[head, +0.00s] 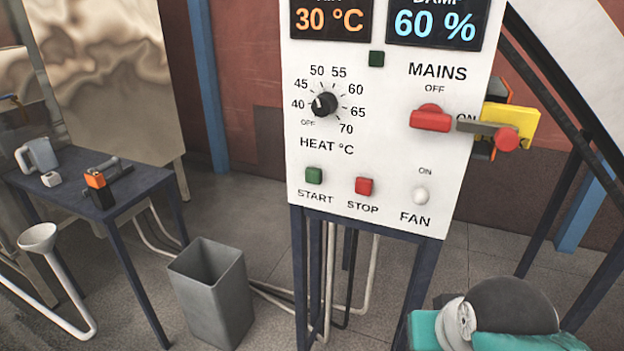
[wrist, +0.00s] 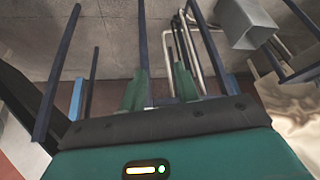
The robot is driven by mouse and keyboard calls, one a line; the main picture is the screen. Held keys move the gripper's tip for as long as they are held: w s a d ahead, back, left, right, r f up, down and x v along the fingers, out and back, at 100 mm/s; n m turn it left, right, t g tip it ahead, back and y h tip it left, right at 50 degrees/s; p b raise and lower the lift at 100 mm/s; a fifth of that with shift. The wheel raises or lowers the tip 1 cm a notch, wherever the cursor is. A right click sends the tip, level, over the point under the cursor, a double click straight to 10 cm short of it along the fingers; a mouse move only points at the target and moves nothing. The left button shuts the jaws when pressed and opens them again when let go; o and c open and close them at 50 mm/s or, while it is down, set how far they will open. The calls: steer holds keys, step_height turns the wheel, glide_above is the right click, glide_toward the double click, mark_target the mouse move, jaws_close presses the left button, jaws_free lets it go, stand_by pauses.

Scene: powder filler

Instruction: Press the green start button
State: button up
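The gripper itself is not visible in the head view; only a teal and black part of my arm shows at the bottom right. The wrist view does not show the start button.
A grey bin (head: 212,290) and a blue table (head: 95,200) stand to the left.

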jaws_close()
stand_by(1.4)
